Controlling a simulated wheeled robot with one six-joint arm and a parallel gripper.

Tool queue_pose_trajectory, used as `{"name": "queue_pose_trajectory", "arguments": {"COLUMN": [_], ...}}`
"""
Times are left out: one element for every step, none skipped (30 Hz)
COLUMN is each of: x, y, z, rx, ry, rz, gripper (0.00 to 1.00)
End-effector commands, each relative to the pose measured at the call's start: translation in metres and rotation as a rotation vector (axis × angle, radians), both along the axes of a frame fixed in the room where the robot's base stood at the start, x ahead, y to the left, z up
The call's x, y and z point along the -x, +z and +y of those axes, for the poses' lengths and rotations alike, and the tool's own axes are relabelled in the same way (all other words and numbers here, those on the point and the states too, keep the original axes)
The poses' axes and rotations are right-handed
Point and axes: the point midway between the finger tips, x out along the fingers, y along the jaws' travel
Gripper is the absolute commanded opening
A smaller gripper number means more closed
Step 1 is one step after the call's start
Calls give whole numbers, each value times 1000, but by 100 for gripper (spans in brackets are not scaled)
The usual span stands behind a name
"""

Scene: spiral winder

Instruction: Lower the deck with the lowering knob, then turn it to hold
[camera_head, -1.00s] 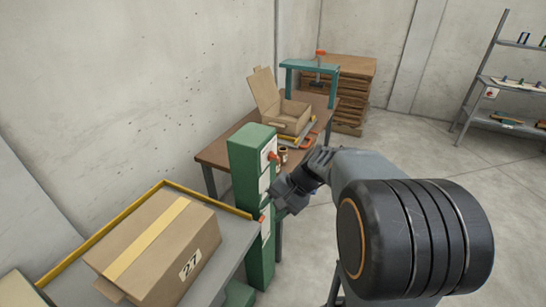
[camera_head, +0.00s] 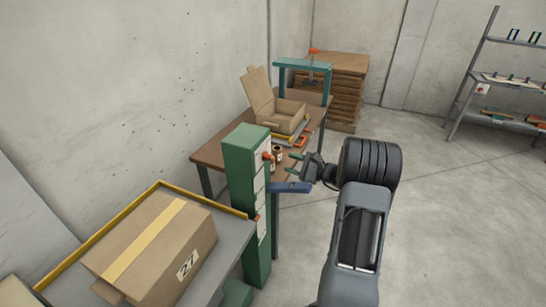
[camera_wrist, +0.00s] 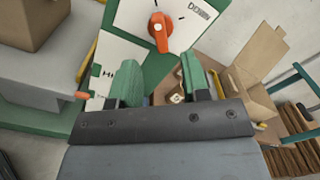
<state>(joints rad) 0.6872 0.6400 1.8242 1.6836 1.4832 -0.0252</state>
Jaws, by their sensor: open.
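The orange lowering knob (camera_wrist: 160,30) sits on a white plate with the word DOWN, ahead of my gripper in the wrist view. It also shows on the upper part of the green column (camera_head: 242,160) in the head view. My gripper (camera_wrist: 161,78) is open and empty, its two green-padded fingers apart and short of the knob. In the head view my gripper (camera_head: 291,164) is just right of the column. The grey deck (camera_head: 222,262) with a yellow rim carries a taped box (camera_head: 150,245) marked 27.
A brown table (camera_head: 212,155) behind the column holds an open carton (camera_head: 285,116) and small jars (camera_head: 277,153). A teal frame (camera_head: 303,66) and stacked boards (camera_head: 345,90) stand farther back. A shelf rack (camera_head: 500,85) is at right. Floor between is clear.

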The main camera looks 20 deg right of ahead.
Motion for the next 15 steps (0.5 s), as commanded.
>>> {"name": "queue_pose_trajectory", "arguments": {"x": [-8, -12, -17, -21, -25, -30, -33, -36, -39, -42, -44, -47, -49, -50, -52], "y": [2, 2, 1, 1, 1, 2, 1, 1, 1, 1, 1, 1, 1, 1, 1], "z": [8, 12, 17, 20, 24, 28, 31, 34, 37, 39, 42, 44, 46, 47, 48], "rx": [1, 0, 0, 0, 1, 2, 2, 1, 1, 1, 1, 2, 2, 2, 2], "ry": [4, 4, 4, 4, 4, 3, 4, 4, 4, 2, 2, 4, 4, 3, 2], "rz": [1, 2, 1, 2, 1, 0, 1, 0, 1, 1, 1, 1, 1, 0, 1], "gripper": [43, 43, 43, 43, 43, 43, 43, 43, 43, 43, 43, 43, 43, 43, 43]}}
